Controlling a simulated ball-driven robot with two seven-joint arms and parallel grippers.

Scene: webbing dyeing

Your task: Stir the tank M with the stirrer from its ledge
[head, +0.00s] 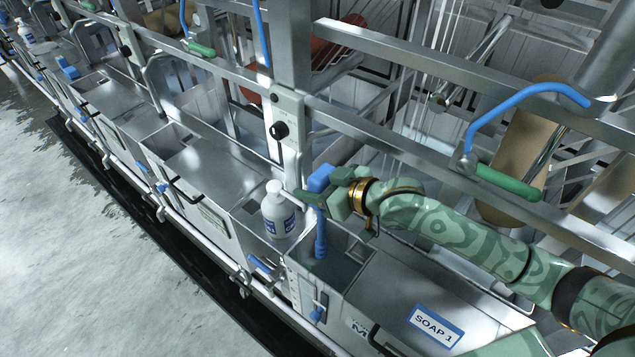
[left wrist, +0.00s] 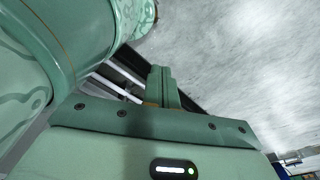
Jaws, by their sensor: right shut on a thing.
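The tank marked M (head: 395,295) is a steel tank at the lower right of the head view, with a "SOAP 1" label on its lid. Its opening shows at the left end of the lid. The blue stirrer (head: 321,238) hangs roughly upright with its lower end at this opening; how deep it reaches I cannot tell. My right gripper (head: 322,197) is shut on the stirrer's upper part, just below its blue block-shaped top. My left gripper (left wrist: 163,86) shows in the left wrist view with its fingers together and nothing visible between them, above the floor.
A white bottle (head: 278,212) with a blue label stands close left of the stirrer. A steel rail (head: 400,140) and a post with a black knob (head: 279,130) rise behind. A blue-and-green handle (head: 510,182) hangs at the right. The floor (head: 80,260) at left is clear.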

